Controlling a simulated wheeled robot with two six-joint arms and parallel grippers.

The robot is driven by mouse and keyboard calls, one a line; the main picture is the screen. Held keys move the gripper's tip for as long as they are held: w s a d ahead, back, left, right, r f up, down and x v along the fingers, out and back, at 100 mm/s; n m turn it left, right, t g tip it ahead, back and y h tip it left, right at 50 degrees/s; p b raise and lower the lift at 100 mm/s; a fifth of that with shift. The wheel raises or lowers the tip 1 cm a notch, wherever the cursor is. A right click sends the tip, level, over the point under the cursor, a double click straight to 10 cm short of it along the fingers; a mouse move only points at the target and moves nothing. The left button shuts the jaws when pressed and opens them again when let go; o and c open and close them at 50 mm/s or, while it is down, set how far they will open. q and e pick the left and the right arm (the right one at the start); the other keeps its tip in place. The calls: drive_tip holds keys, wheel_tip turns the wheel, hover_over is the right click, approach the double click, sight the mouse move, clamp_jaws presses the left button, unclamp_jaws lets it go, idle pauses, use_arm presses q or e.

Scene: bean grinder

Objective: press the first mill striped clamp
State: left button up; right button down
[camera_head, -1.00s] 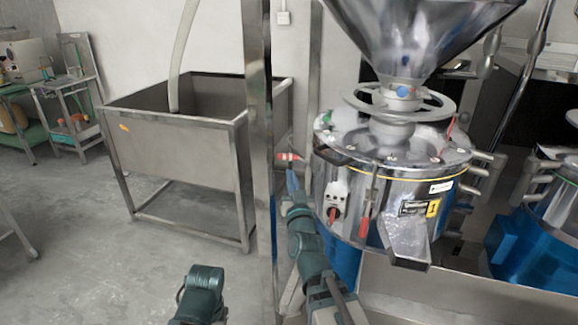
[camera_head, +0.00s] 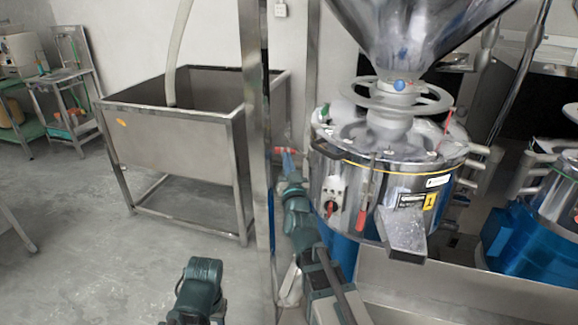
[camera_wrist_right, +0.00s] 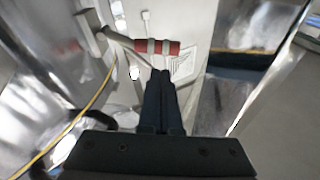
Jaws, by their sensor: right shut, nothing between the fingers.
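The first mill (camera_head: 335,180) is a shiny metal drum on a blue base with a hopper and handwheel on top. Its striped clamp (camera_head: 278,150) shows as a small red piece at the mill's left side, partly covered by my gripper. In the right wrist view the clamp (camera_wrist_right: 143,46) is a red and white striped handle lying across the picture. My right gripper (camera_head: 289,158) is shut and empty at the clamp. In the wrist view its fingertips (camera_wrist_right: 161,74) are just below the striped handle; I cannot tell whether they touch. My left gripper is out of view.
A steel post (camera_head: 254,130) stands just left of my right arm. A steel tank on legs (camera_head: 175,145) is behind it. A second blue mill (camera_head: 535,235) is at the right. A metal trough (camera_head: 450,295) lies below the mill. Floor at the left is open.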

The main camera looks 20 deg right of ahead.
sight(284, 150)
drive_tip(key=p+x, duration=0.1)
drive_tip(key=x, duration=0.4)
drive_tip(key=shift+w, duration=0.1)
drive_tip(key=shift+a+f+n+b, duration=0.15)
drive_tip(key=shift+f+n+b, duration=0.1)
drive_tip(key=shift+n+b, duration=0.25)
drive_tip(key=shift+f+n, duration=0.15)
drive_tip(key=shift+n, duration=0.15)
wheel_tip(284, 150, down, 11)
drive_tip(key=d+n+y+b, duration=0.2)
drive_tip(key=n+y+b, duration=0.1)
drive_tip(key=n+b, duration=0.6)
drive_tip(key=shift+d+n+y+b, duration=0.3)
drive_tip(key=shift+n+b, duration=0.1)
drive_tip(key=shift+b, duration=0.3)
